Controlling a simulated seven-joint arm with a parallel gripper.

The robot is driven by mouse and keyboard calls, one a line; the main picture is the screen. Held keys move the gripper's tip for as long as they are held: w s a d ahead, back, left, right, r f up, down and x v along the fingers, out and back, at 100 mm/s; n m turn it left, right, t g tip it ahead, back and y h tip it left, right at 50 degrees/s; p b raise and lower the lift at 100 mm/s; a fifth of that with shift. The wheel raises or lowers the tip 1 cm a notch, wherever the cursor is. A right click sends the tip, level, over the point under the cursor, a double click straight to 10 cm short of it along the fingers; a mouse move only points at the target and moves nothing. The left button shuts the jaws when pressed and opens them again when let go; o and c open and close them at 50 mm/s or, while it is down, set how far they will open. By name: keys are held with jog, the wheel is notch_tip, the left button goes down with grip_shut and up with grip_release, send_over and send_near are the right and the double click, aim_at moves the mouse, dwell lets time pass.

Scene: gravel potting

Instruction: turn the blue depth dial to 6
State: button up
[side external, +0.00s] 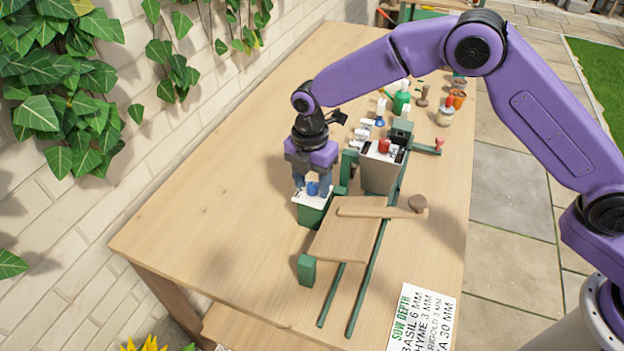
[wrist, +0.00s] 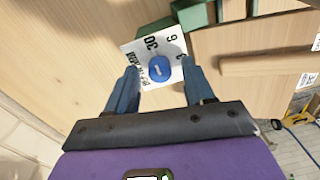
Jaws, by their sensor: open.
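The blue depth dial (side external: 313,188) sits on a white plate (side external: 301,199) on top of a green block (side external: 311,215). In the wrist view the blue dial (wrist: 159,68) is a round knob, and the white plate (wrist: 133,49) around it shows the numbers 30, 6 and part of another. My gripper (side external: 312,190) points down over the dial. In the wrist view its two blue fingers (wrist: 160,80) are open, one on each side of the dial, with gaps between. Which number the dial points to cannot be made out.
A wooden board (side external: 345,238) with a wooden lever (side external: 375,212) lies right of the dial, beside green rails (side external: 365,285). A grey hopper (side external: 380,170) stands behind. A sow depth card (side external: 422,318) lies at the front right. The table left of the dial is clear.

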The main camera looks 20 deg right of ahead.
grip_shut()
jog(key=shift+m, duration=0.4)
jog(key=m, duration=0.3)
jog(key=shift+m, duration=0.4)
jog(key=shift+w+m, duration=0.1)
jog(key=shift+m, duration=1.9)
grip_release()
